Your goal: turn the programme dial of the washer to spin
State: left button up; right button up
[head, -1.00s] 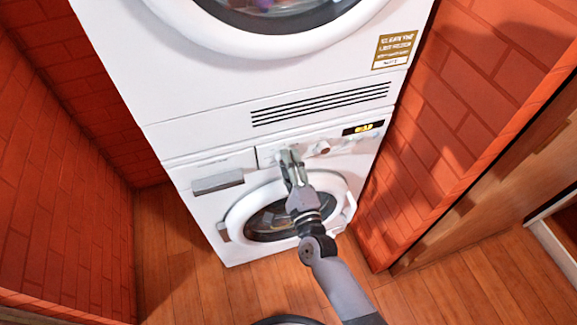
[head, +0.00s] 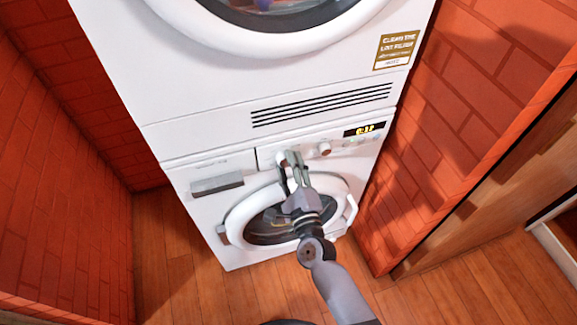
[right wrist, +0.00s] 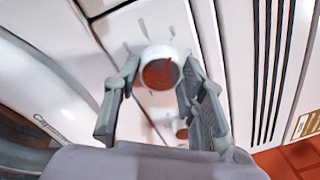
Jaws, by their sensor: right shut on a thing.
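The washer (head: 190,180) is the lower white machine of a stack. Its programme dial shows in the right wrist view as a white knob (right wrist: 162,72) with a reddish face and a thin red mark near the top; tick marks surround it. My right gripper (head: 287,158) reaches the panel from below and is shut on this dial; its fingers flank the knob in the right wrist view (right wrist: 158,80). In the head view the fingers mostly hide the dial. Which programme it points at cannot be read. My left gripper is not in view.
A second, smaller reddish knob (head: 325,148) sits just right of the dial, and a lit display (head: 365,129) further right. The detergent drawer (head: 217,184) is left. The round door (head: 262,222) is below, behind my arm. Brick walls (head: 460,120) flank the machines closely.

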jog(key=shift+f, duration=0.1)
jog(key=o, duration=1.2)
jog(key=shift+c, duration=0.2)
jog(key=shift+s, duration=0.15)
jog(key=v, duration=1.1)
jog(key=shift+s+d, duration=0.2)
jog(key=shift+s, duration=0.2)
